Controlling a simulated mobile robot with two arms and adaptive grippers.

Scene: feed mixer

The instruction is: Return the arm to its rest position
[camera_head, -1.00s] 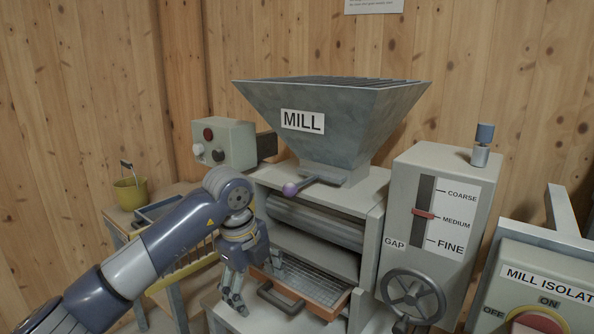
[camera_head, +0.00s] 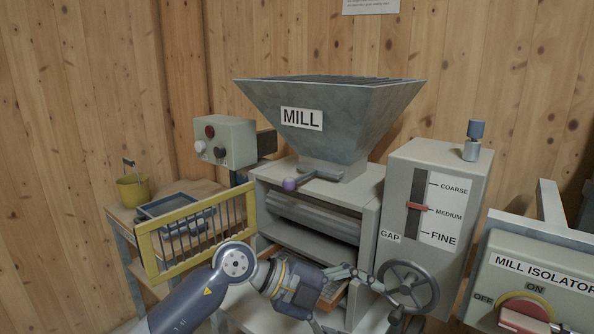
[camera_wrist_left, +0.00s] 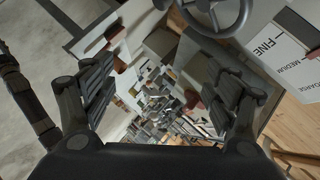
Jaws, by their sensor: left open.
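My left arm comes in at the bottom of the head view. Its gripper (camera_head: 346,299) points right, low in front of the mill (camera_head: 322,200), and is partly cut off by the lower edge. In the left wrist view the gripper (camera_wrist_left: 155,95) has its two fingers spread wide, with nothing held between them. The gripper hides much of the orange-edged tray (camera_head: 333,293) in the lower mill opening. The handwheel (camera_head: 408,288) is just right of the upper finger; I cannot tell whether they touch. My right gripper is not in view.
The grey gap box (camera_head: 428,190) has its red pointer (camera_head: 420,207) at medium. The isolator box (camera_head: 540,280) stands at the right. A yellow barred guard (camera_head: 195,235), a blue tray (camera_head: 175,204) and a yellow bucket (camera_head: 132,189) are at the left. A purple-knobbed lever (camera_head: 290,184) sticks out below the hopper.

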